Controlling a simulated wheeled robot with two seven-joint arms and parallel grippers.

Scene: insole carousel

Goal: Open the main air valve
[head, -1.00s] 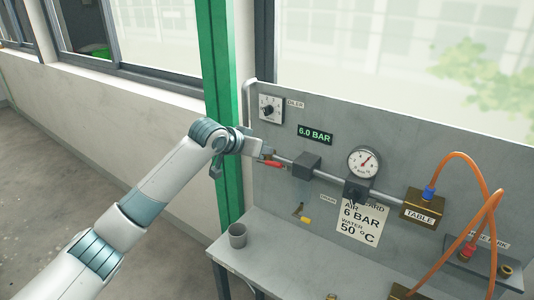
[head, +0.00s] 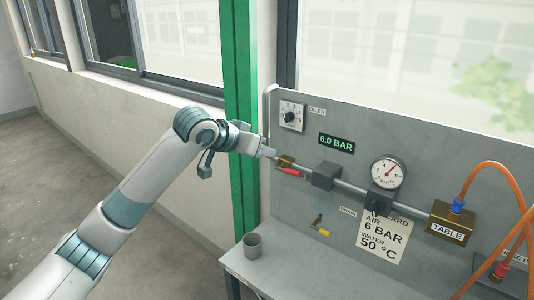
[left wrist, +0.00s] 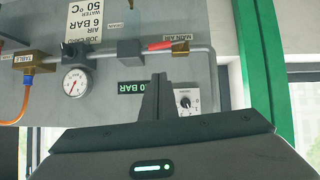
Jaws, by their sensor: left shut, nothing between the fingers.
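The main air valve (head: 286,161) is a brass body on the grey pipe at the panel's left end. Its red lever (head: 288,171) lies roughly along the pipe. In the left wrist view, which is upside down, the brass body (left wrist: 182,53) and red lever (left wrist: 160,45) show beside the MAIN AIR label. My left gripper (head: 270,153) is shut and empty, just left of the valve and seemingly apart from it. Its fingers (left wrist: 156,95) also show in the left wrist view. The digital display (head: 337,144) reads 6.0 BAR. My right gripper is not in view.
A round gauge (head: 389,172) and a job card (head: 385,238) are right of the valve. A dial (head: 291,116) is above it. A yellow-tipped drain lever (head: 322,231) is below. A grey cup (head: 252,245) stands on the bench. A green post (head: 240,130) rises behind my arm.

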